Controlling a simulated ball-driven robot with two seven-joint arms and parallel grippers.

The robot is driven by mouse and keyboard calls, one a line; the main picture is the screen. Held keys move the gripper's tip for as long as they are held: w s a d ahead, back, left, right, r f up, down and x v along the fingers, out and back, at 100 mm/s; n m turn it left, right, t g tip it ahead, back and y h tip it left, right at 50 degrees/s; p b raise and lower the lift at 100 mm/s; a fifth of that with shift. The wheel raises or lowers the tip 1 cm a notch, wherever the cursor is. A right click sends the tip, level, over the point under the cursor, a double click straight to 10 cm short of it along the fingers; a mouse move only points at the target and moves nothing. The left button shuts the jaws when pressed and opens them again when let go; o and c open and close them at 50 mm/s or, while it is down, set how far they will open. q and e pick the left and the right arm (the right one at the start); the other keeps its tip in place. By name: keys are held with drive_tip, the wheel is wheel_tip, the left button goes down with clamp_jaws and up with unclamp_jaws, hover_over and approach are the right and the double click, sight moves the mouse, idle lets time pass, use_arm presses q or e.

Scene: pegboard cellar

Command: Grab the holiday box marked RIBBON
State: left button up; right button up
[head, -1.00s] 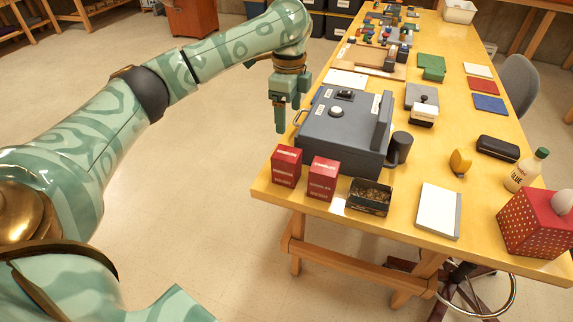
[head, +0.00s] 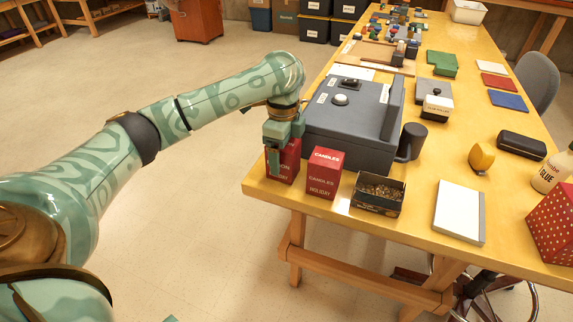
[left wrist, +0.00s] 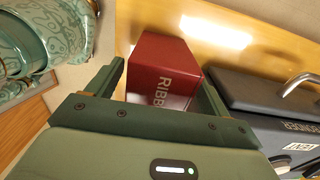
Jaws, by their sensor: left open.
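A red box (head: 290,168) stands at the table's near left corner, partly hidden by my left gripper. In the left wrist view it shows the white letters "RIBB" on the red box (left wrist: 165,75); the rest of the word is cut off by the gripper. My left gripper (head: 283,160) is open, pointing down at this box, with one finger in front of it. In the wrist view the box lies between the two fingers, with a gap at the left finger. A second red box (head: 324,173), marked CANDLES and HOLIDAY, stands just to the right. My right gripper is not in view.
A grey machine (head: 345,130) stands close behind both boxes; its side also shows in the left wrist view (left wrist: 265,95). The table (head: 410,215) ends just left of the boxes.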

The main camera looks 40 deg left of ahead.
use_arm(q)
drive_tip(key=shift+r, duration=0.1)
drive_tip(key=c, duration=1.1)
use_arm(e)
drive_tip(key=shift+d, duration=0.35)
use_arm(q)
drive_tip(key=shift+r, duration=0.15)
drive_tip(key=shift+c, duration=0.2)
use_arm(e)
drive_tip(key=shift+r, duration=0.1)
